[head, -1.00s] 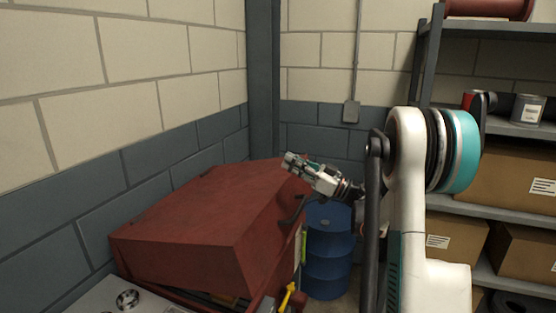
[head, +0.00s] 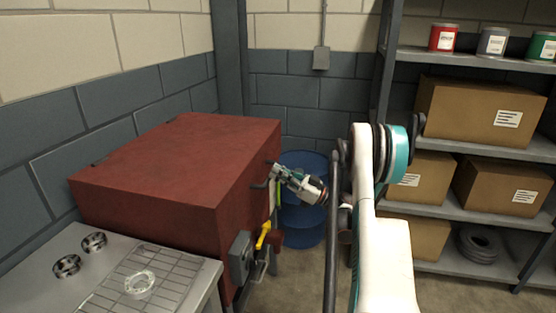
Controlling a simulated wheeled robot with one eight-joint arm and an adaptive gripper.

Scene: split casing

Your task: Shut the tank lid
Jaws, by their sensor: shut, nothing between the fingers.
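The tank (head: 228,262) is a red metal box against the left wall. Its large red lid (head: 180,150) lies level and looks down on the body, though the seam between them is hard to make out. A dark handle (head: 259,185) sticks out from the lid's right side. My gripper (head: 274,172) is shut and empty beside that side, close to the handle. I cannot tell whether it touches the handle or the lid.
A grey bench (head: 205,278) with metal rings and a wire rack (head: 118,290) stands at the front left. A yellow lever (head: 263,236) and a grey box (head: 240,257) are on the tank's side. A blue drum (head: 303,228) stands behind my gripper; shelves with cartons (head: 480,115) are right.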

